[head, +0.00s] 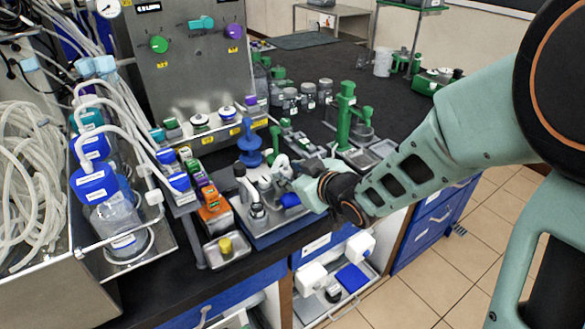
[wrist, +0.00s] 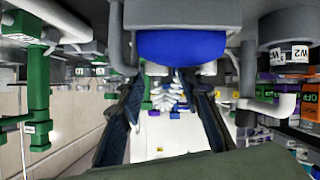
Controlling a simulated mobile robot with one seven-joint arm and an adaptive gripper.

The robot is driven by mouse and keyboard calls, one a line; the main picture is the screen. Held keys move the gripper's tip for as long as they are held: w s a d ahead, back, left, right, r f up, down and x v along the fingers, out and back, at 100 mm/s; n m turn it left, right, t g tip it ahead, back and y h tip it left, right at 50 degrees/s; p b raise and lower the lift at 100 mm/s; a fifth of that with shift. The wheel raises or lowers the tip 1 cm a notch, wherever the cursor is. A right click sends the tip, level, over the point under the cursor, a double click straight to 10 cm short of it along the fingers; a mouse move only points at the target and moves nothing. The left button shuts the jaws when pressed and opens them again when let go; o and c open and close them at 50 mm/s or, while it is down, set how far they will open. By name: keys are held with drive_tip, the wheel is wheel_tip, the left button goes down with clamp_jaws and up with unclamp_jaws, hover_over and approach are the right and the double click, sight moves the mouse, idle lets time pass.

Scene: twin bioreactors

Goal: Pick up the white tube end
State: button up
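My gripper (head: 287,178) is low over a grey tray of fittings (head: 262,240) on the dark bench. In the wrist view its two dark fingers (wrist: 160,88) stand apart, with no object clearly held between them. A pale curved tube piece (head: 279,163) shows beside the gripper in the head view, partly hidden by it. In the wrist view a white tube piece (wrist: 156,69) shows under a blue-bottomed grey part (wrist: 185,45), close to the fingertips. Another white tube (wrist: 272,104) is at the right. I cannot tell which one is the task's tube end.
An orange device (head: 214,215) and a small tray with a yellow weight (head: 226,246) stand to the left. Blue-capped bottles (head: 97,185) fill the left rack.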

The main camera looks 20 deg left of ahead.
sight(288, 172)
drive_tip(key=shift+x, duration=1.85)
drive_tip(key=shift+d+f, duration=0.1)
drive_tip(key=shift+c, duration=0.5)
clamp_jaws()
